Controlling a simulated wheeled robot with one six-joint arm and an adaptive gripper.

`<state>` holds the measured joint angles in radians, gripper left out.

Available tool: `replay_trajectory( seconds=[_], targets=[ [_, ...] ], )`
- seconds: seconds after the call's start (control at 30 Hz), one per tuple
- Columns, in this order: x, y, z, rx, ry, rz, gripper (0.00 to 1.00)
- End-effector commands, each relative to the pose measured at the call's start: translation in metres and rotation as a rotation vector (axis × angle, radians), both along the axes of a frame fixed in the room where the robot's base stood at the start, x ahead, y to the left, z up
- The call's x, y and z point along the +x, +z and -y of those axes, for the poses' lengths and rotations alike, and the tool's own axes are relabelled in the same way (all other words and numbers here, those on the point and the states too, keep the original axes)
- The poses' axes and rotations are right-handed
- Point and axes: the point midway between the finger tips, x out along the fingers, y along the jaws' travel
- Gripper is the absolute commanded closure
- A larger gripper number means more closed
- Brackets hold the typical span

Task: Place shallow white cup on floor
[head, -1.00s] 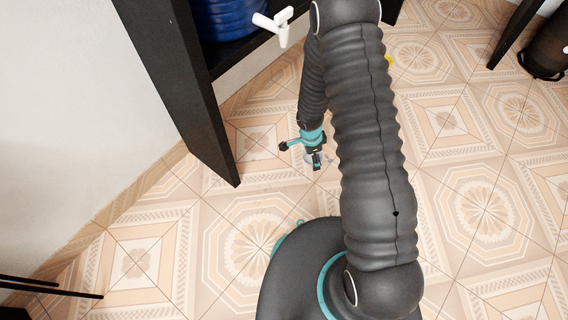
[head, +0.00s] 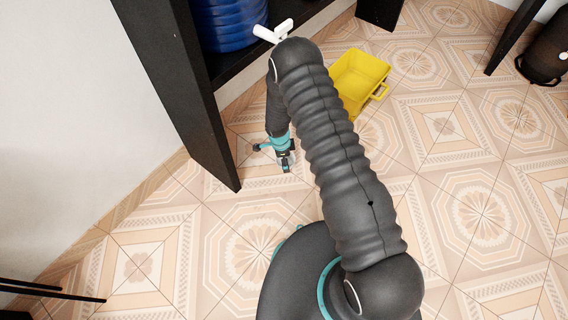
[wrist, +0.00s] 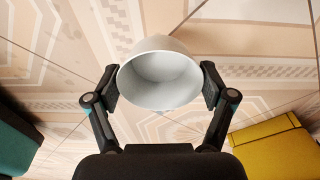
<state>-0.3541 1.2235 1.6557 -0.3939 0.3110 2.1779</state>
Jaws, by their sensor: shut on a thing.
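The shallow white cup (wrist: 160,82) is between the two fingers of my gripper (wrist: 160,85) in the wrist view, with its open mouth towards the camera. My gripper is shut on it, one finger at each side. Tiled floor shows behind the cup; I cannot tell whether the cup touches it. In the head view my gripper (head: 285,161) is low over the floor (head: 235,222), beside the black shelf's upright. The cup is hardly visible there, mostly hidden by the gripper.
A yellow bin (head: 359,78) stands on the floor behind my arm and also shows in the wrist view (wrist: 278,148). A black shelf (head: 180,85) with a blue barrel (head: 230,22) stands close at the left.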

Motion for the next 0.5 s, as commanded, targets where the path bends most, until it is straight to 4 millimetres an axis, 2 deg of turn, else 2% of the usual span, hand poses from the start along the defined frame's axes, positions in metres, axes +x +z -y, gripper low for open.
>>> replay_trajectory(
  seconds=[0.2, 0.5],
  targets=[
    [0.003, -0.009, -0.005, -0.001, 0.001, -0.002, 0.46],
    [0.003, -0.044, -0.005, -0.001, 0.001, -0.001, 0.46]
  ],
)
